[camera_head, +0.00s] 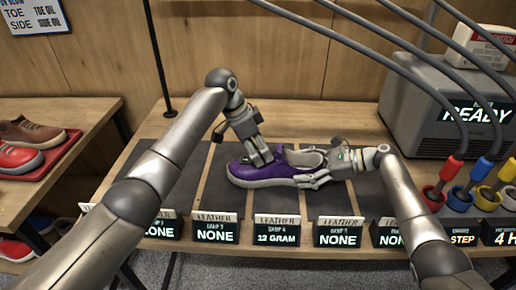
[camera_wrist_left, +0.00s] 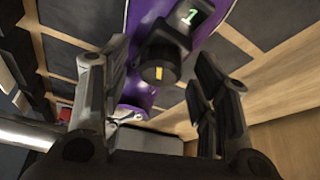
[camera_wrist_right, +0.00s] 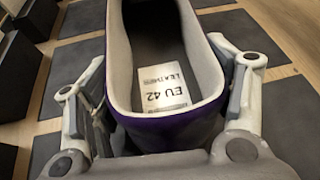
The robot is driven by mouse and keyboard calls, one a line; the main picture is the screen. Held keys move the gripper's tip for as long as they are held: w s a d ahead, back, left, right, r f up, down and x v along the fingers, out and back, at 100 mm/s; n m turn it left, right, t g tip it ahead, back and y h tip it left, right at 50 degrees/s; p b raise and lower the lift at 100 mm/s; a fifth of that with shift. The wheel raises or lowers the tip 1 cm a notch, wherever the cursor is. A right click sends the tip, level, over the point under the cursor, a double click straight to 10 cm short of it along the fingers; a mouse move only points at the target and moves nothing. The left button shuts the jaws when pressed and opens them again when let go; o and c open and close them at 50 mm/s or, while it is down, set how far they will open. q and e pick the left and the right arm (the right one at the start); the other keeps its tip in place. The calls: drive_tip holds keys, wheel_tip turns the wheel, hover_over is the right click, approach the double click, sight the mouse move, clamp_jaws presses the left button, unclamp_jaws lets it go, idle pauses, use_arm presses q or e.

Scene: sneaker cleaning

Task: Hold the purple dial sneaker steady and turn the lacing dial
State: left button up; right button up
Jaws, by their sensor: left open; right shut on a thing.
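The purple sneaker (camera_head: 250,171) lies on its light sole on a dark mat in the head view, toe to the left. My right gripper (camera_head: 318,177) is shut on its heel end. In the right wrist view (camera_wrist_right: 165,110) its fingers stand on both sides of the heel, and an insole label (camera_wrist_right: 160,80) reads EU 42. My left gripper (camera_head: 258,158) is over the front of the shoe, pointing down. In the left wrist view the black lacing dial (camera_wrist_left: 158,62), with a yellow mark, sits between the open fingers. A small display (camera_wrist_left: 188,18) beside it shows 1. I cannot tell whether the fingers touch the dial.
Several leather signs (camera_head: 277,231) line the table's front edge. A grey machine (camera_head: 440,110) reading READY stands at the back right, with cabled coloured plugs (camera_head: 484,172) in front. A red tray (camera_head: 40,160) with shoes is on the left table. Dark mats beside the sneaker are bare.

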use_arm(q)
drive_tip(key=c, duration=1)
drive_tip(key=shift+n+t, duration=0.3)
drive_tip(key=shift+n, duration=0.5)
drive_tip(key=shift+c, duration=0.2)
drive_tip(key=o, duration=1)
drive_tip(key=shift+o, duration=0.2)
drive_tip(key=v, duration=1.2)
drive_tip(key=shift+d+r, duration=0.15)
drive_tip(key=shift+d, duration=0.05)
